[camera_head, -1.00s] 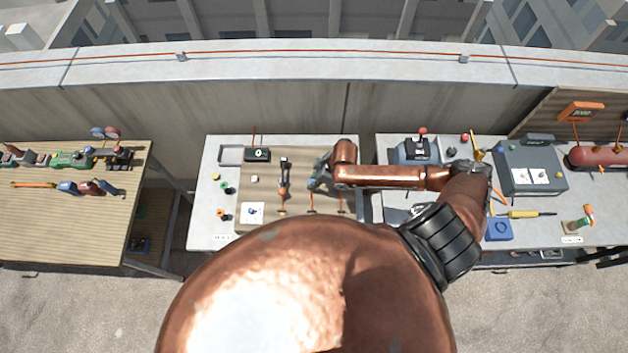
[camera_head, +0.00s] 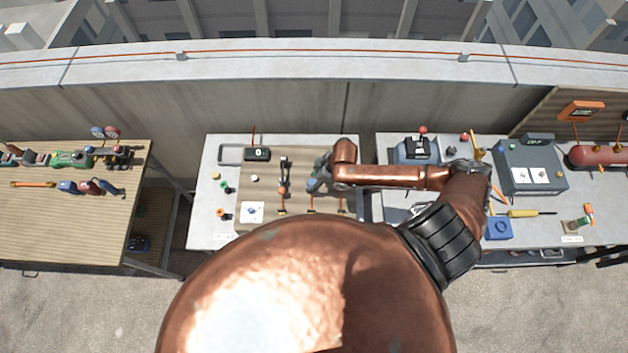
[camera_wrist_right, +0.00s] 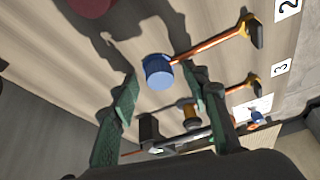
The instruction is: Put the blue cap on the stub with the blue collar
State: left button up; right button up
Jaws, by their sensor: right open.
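A blue cap (camera_wrist_right: 158,72), a short cylinder with a plain flat end, is at the tip of a copper stub (camera_wrist_right: 210,44) by the label 2 in the right wrist view. I cannot make out a separate blue collar under it. My right gripper (camera_wrist_right: 160,98) has its green fingers spread on either side of the cap, with gaps showing. In the head view the right gripper (camera_head: 320,172) is over the middle bench, and the cap is hidden there. My left gripper is not in view.
A white card with a small blue piece (camera_head: 252,211) lies at the bench's left, near loose coloured pieces (camera_head: 222,212). A grey box (camera_head: 528,166) stands on the right bench.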

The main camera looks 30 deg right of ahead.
jog(key=v, duration=1.2)
jog(key=shift+s+d, duration=0.1)
